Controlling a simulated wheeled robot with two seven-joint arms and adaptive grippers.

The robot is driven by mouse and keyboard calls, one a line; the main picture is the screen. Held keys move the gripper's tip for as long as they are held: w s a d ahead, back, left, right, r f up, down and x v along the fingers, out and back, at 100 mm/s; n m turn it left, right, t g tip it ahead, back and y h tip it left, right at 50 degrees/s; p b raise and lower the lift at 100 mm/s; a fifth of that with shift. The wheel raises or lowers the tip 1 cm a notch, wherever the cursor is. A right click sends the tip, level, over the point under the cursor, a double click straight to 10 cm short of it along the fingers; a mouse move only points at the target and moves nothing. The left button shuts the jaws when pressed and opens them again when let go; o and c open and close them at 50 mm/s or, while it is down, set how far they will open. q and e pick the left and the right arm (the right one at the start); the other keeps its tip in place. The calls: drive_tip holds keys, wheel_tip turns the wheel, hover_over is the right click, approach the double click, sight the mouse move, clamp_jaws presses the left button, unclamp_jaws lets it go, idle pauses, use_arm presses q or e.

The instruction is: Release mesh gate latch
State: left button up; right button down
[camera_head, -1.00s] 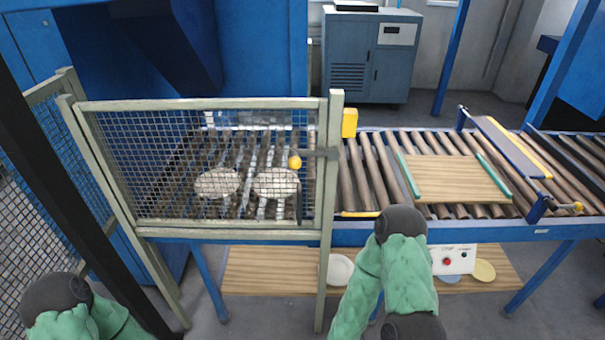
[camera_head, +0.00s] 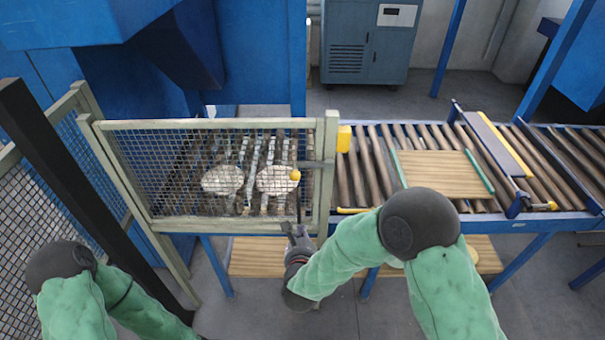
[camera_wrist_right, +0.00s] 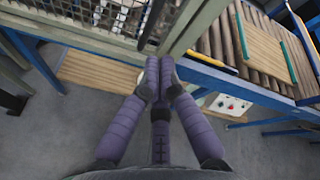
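The mesh gate (camera_head: 222,124) stands closed-looking in front of the conveyor at left, with a pale frame. Its latch has a yellow knob (camera_head: 295,175), a grey bar (camera_head: 316,164) reaching the right post, and a dark strip hanging below. In the right wrist view a dark upright part (camera_wrist_right: 150,24) shows at the gate beyond my fingertips. My right gripper (camera_head: 295,231) is below the knob, near the gate's lower right corner; its fingers (camera_wrist_right: 159,64) are together and hold nothing visible. My left arm is at the lower left; its gripper is out of view.
Two round plates (camera_head: 222,180) lie behind the mesh. The gate post (camera_head: 328,180) and a yellow block (camera_head: 344,138) are just right of the latch. A wooden board (camera_head: 440,172) lies on the rollers. A control box (camera_wrist_right: 228,104) sits under the conveyor. The floor in front is clear.

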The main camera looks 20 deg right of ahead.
wheel_tip(320, 180, up, 8)
drive_tip(key=d+m+t+h+p, duration=0.1)
drive_tip(key=m+h, duration=0.1)
drive_tip(key=m, duration=0.3)
drive_tip(key=shift+s+p, duration=0.3)
drive_tip(key=shift+s, duration=0.05)
drive_tip(key=w+d+r+p, duration=0.1)
drive_tip(key=w, duration=0.8)
drive_tip(key=shift+w+d+r, duration=0.15)
drive_tip(key=shift+d, duration=0.15)
